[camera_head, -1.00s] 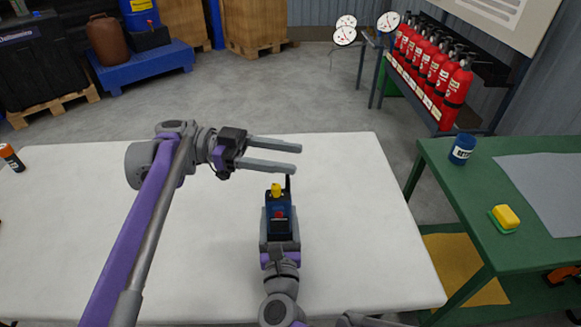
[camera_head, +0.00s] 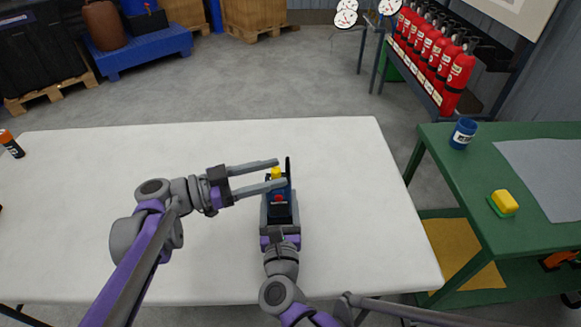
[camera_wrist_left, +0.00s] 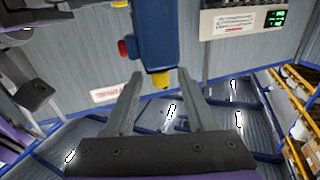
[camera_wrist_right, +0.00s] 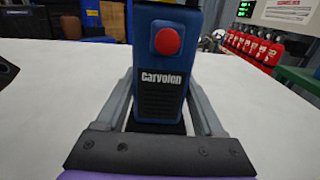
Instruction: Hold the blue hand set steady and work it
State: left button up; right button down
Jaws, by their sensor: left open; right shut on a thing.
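The blue hand set (camera_head: 281,195) has a red button on its front, a yellow knob on top and a black antenna. It stands upright above the white table (camera_head: 90,220) in the head view. My right gripper (camera_head: 280,215) is shut around its lower body; the right wrist view shows the hand set (camera_wrist_right: 160,90) between the fingers. My left gripper (camera_head: 278,171) is open, its fingers near the yellow knob (camera_head: 276,173). In the left wrist view the knob (camera_wrist_left: 161,80) hangs between the parted fingertips (camera_wrist_left: 158,75). I cannot tell whether they touch it.
A green table (camera_head: 470,200) at the right holds a blue can (camera_head: 463,133), a yellow block (camera_head: 504,202) and a grey mat. Red extinguishers (camera_head: 457,82) stand on a rack behind. An orange-topped cylinder (camera_head: 11,145) is at the white table's far left, which is otherwise largely clear.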

pick_arm(q)
jog(key=shift+x, duration=2.4)
grip_shut()
